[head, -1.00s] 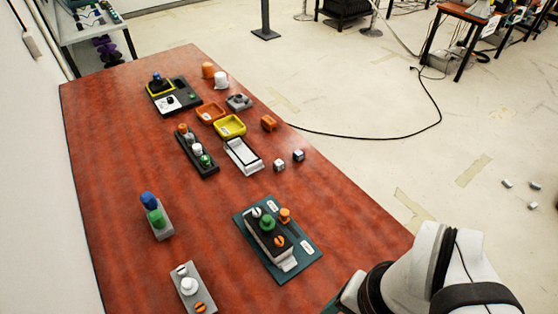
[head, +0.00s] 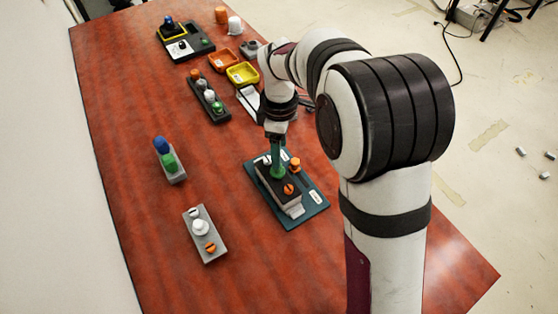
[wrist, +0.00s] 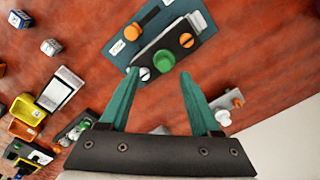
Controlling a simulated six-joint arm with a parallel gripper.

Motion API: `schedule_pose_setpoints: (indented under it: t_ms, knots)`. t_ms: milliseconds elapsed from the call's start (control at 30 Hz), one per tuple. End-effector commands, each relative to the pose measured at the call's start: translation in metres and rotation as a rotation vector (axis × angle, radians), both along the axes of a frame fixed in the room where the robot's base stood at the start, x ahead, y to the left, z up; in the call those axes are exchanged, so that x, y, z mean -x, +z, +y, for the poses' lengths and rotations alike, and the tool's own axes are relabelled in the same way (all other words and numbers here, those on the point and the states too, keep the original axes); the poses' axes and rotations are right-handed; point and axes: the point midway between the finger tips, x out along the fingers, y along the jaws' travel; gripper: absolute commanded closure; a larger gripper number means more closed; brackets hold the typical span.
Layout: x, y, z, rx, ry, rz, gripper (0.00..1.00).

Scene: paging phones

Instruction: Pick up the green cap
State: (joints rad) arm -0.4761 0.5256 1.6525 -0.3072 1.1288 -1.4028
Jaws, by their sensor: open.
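In the wrist view a round green cap (wrist: 164,61) sits on a black-topped block (wrist: 178,46) between an orange slotted knob (wrist: 186,40) and a white slotted knob (wrist: 144,74). The block stands on a teal plate (head: 315,205). My gripper (wrist: 159,73) is open and empty; its two teal fingers point at the block, with the cap showing just past the gap between the tips. I cannot tell the remaining height.
Another green cap (head: 169,162) stands beside a blue one (head: 161,144) on a grey block. A grey strip (head: 208,255) holds white and orange knobs. A black rack (head: 225,118) holds several caps, one green (head: 217,107). An orange cap (head: 295,164) stands on the teal plate.

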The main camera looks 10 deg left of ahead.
Motion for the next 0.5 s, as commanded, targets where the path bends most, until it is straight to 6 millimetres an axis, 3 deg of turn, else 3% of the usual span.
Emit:
schedule_pose_setpoints:
  t_ms: [233, 500]
  knots:
    - [0.008, -0.045, 0.002, 0.001, -0.001, 0.003, 0.36]
    - [0.008, -0.053, 0.003, -0.001, -0.001, 0.0, 0.36]
